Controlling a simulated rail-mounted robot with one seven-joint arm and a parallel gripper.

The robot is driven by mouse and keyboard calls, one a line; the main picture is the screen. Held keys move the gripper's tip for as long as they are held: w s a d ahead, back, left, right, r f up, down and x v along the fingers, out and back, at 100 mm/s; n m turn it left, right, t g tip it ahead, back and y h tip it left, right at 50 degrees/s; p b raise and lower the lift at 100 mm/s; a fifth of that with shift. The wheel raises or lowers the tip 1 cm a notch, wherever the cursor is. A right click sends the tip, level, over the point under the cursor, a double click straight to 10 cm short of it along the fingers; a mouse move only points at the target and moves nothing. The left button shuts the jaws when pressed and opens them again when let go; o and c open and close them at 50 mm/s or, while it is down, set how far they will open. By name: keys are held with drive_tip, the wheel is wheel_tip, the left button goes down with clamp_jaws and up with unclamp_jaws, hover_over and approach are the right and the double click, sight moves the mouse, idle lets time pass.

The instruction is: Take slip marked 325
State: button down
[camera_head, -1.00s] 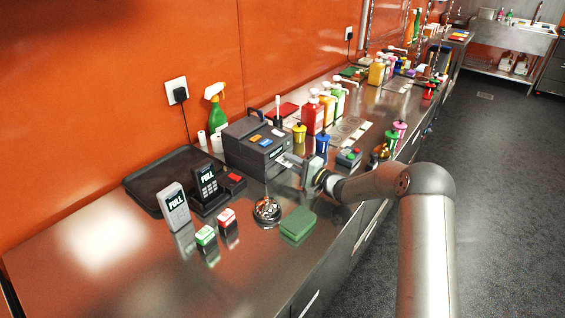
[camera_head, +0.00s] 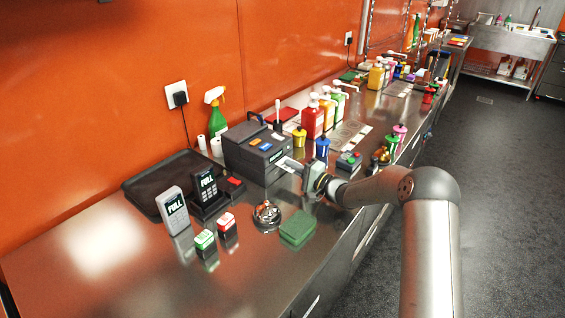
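A dark printer-like box (camera_head: 258,152) stands on the steel counter near the orange wall. A pale slip (camera_head: 291,165) sticks out of its front side, toward my gripper. Any number on the slip is too small to read. My gripper (camera_head: 306,177) is at the end of the arm, just right of the slip and low over the counter. It is too small and turned too far to tell whether its fingers are open or shut, or whether they touch the slip.
A call bell (camera_head: 267,213), a green pad (camera_head: 297,228), and small green and red blocks stand in front. A blue-topped container (camera_head: 321,148) and a button box (camera_head: 348,160) are close behind my gripper. Two handsets stand left. The counter's front left is clear.

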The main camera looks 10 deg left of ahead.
drive_tip(key=shift+b+v, duration=0.65)
drive_tip(key=shift+v, duration=1.6)
drive_tip(key=shift+r, duration=0.15)
drive_tip(key=shift+s+d+r+p, duration=0.2)
drive_tip(key=shift+d+r, duration=0.1)
drive_tip(key=shift+r, duration=0.45)
drive_tip(key=shift+s+d+r+p, duration=0.2)
drive_tip(key=shift+d+r, duration=0.1)
drive_tip(key=shift+r, duration=0.45)
drive_tip(key=shift+s+d+r+p, duration=0.15)
drive_tip(key=shift+d+r, duration=0.1)
drive_tip(key=shift+r, duration=0.5)
